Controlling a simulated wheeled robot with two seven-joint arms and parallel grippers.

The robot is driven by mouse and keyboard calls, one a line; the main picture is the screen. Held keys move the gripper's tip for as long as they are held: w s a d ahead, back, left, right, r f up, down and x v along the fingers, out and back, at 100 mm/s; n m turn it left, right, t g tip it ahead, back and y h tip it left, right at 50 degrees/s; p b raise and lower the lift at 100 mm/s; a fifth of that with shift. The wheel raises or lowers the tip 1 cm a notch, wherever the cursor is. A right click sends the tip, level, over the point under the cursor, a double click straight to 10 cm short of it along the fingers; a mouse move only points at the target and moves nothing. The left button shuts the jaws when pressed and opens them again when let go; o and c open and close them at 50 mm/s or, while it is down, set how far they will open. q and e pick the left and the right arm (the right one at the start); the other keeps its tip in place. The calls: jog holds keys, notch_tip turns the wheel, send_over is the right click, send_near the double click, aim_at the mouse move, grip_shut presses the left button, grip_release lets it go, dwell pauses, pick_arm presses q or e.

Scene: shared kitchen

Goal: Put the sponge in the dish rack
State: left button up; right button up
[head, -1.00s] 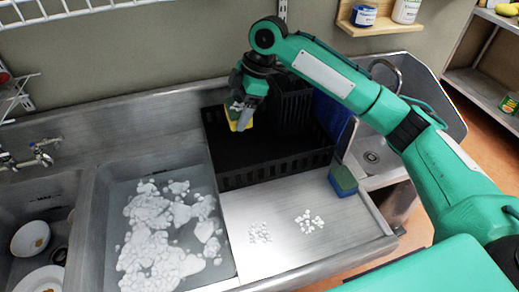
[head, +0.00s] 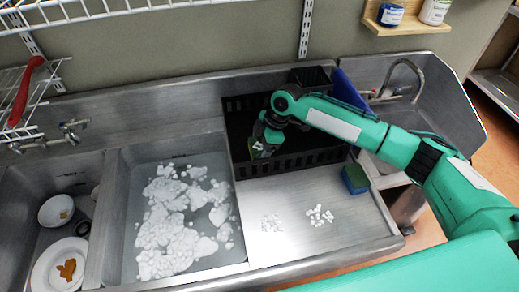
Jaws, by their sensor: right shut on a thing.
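The black dish rack (head: 312,160) stands on the steel drainboard to the right of the foamy basin. My right gripper (head: 263,146) is over the left part of the rack, low and near its front wall. It is shut on a sponge (head: 259,151), of which only a small yellowish-green part shows; the fingers hide the rest. I cannot tell whether this sponge touches the rack floor. A second sponge, blue and green (head: 355,179), stands on the drainboard just off the rack's front right corner. My left gripper is not in view.
A basin with foamy water (head: 185,220) lies to the left. Beyond it a sink holds a white bowl (head: 56,210) and a plate (head: 46,268) with food scraps. A blue board (head: 350,90) stands at the rack's right end. The drainboard's front is mostly clear.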

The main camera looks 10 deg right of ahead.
jog(key=shift+f, duration=1.05)
jog(key=o, duration=0.9)
jog(key=shift+f, duration=0.1)
jog(key=b+v, duration=0.3)
jog(key=v, duration=0.9)
